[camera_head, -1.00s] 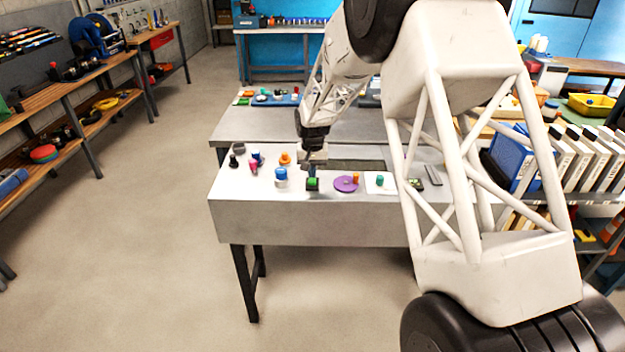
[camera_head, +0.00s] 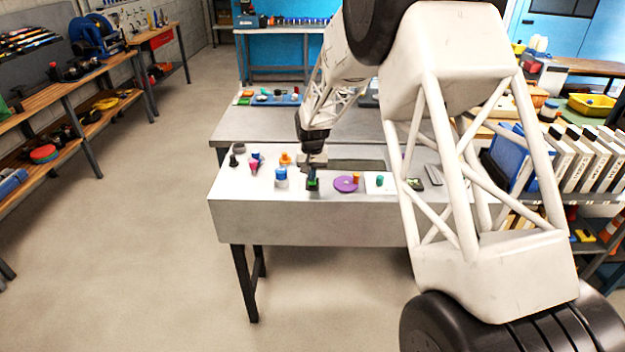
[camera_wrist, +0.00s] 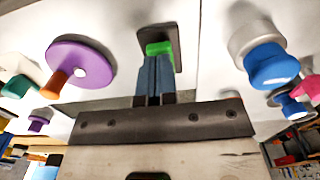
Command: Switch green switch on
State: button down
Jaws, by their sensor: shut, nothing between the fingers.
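The green switch (camera_head: 311,184) sits on a dark base on the white panel of the grey bench. In the wrist view its green part (camera_wrist: 160,48) shows on the dark plate (camera_wrist: 177,38), just beyond my fingertips. My gripper (camera_head: 312,173) is shut and empty, with its blue fingers (camera_wrist: 155,75) together. The fingertips are at the green part and partly cover it. I cannot tell whether they touch it or which way the switch is tipped.
A blue knob (camera_head: 281,174) stands left of the switch. A purple disc (camera_head: 344,184) with an orange handle (camera_head: 356,177) lies to its right, then a teal knob (camera_head: 379,181). Pink (camera_head: 253,168) and orange (camera_head: 285,158) pieces stand farther left and back.

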jog(key=shift+f, duration=0.55)
dwell(0.5)
jog(key=shift+r, duration=3.5)
